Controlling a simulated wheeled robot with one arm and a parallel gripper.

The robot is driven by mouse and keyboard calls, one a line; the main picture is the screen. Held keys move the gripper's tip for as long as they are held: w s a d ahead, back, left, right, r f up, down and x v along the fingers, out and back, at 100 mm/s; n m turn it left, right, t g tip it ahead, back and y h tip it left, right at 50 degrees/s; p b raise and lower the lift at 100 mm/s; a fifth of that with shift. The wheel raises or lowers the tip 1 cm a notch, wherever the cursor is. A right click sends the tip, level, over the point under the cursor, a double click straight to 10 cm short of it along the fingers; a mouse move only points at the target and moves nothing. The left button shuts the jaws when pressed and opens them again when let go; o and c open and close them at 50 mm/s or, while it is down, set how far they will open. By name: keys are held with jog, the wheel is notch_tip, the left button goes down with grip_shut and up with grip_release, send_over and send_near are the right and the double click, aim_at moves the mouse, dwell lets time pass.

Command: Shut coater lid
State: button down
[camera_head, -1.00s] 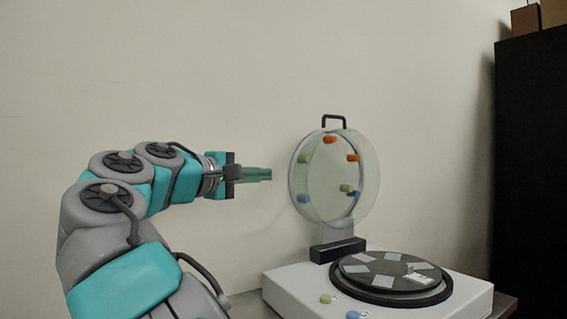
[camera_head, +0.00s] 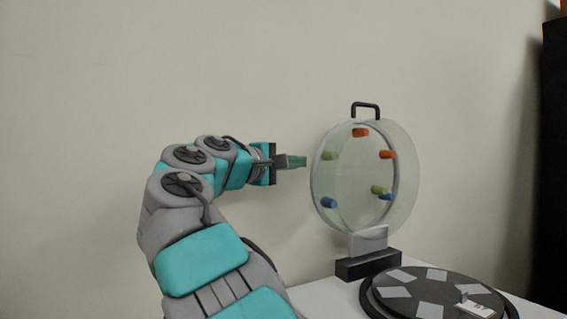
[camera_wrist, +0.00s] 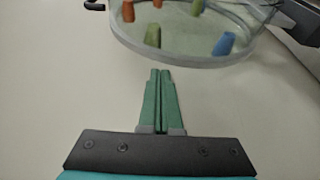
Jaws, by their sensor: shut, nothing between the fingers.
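The coater lid (camera_head: 345,175) is a clear round cover standing upright, open, on a dark hinge block (camera_head: 368,264) at the back of the white coater (camera_head: 330,296). A black handle (camera_head: 366,107) sits on its top edge. Orange, green and blue pegs show on or through it. My gripper (camera_head: 305,162) is shut and empty, just left of the lid and apart from it, at the height of its upper half. In the wrist view the green fingers (camera_wrist: 162,75) are together, pointing toward the lid's rim (camera_wrist: 185,60).
A dark turntable (camera_head: 440,283) with several pale square pieces lies on the coater, below and right of the upright lid. A tall black cabinet (camera_head: 552,170) stands at the right edge. A plain wall is behind.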

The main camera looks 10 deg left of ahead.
jog(key=shift+x, duration=1.2)
jog(key=shift+s+d, duration=0.1)
jog(key=shift+d, duration=0.05)
